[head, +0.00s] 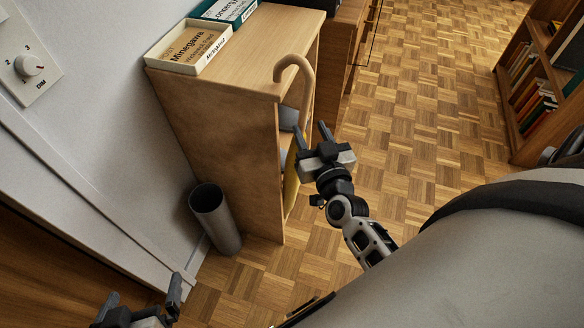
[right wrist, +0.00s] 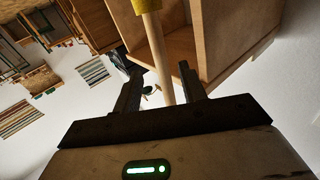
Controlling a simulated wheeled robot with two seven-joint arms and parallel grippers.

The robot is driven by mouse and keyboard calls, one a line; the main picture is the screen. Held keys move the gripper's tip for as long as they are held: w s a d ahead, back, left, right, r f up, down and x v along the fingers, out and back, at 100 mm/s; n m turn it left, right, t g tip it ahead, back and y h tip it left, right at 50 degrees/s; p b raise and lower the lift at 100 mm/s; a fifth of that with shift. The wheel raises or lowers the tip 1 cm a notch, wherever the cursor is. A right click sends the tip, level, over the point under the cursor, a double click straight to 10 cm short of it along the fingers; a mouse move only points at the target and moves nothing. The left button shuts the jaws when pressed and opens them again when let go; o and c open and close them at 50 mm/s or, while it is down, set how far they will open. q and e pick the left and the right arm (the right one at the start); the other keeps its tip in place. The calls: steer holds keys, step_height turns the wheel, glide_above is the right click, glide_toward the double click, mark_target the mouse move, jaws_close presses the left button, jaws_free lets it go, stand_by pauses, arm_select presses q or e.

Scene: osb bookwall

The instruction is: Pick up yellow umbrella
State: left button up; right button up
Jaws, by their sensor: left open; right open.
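The yellow umbrella stands roughly upright at the open front of the wooden bookcase. In the head view its pale hooked handle (head: 305,75) rises beside the bookcase top, and its yellow canopy (head: 290,185) shows lower down, partly hidden. In the right wrist view the pale shaft (right wrist: 158,50) lies between the fingers in the picture, with a bit of yellow canopy (right wrist: 146,5) at the top edge. My right gripper (head: 312,134) is open beside the umbrella; I cannot tell whether it touches. My left gripper (head: 142,294) is open and empty at the bottom left, away from the umbrella.
The bookcase (head: 210,125) stands against the wall, with a book box (head: 188,46) and a teal box (head: 224,10) on top. A dark cylindrical bin (head: 215,220) stands beside it. Parquet floor (head: 400,130) is clear to the right, up to another bookshelf (head: 525,85).

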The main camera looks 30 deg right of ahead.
mark_target(305, 120)
steer(key=shift+x, duration=2.7)
steer(key=shift+r, duration=0.1)
jaws_close()
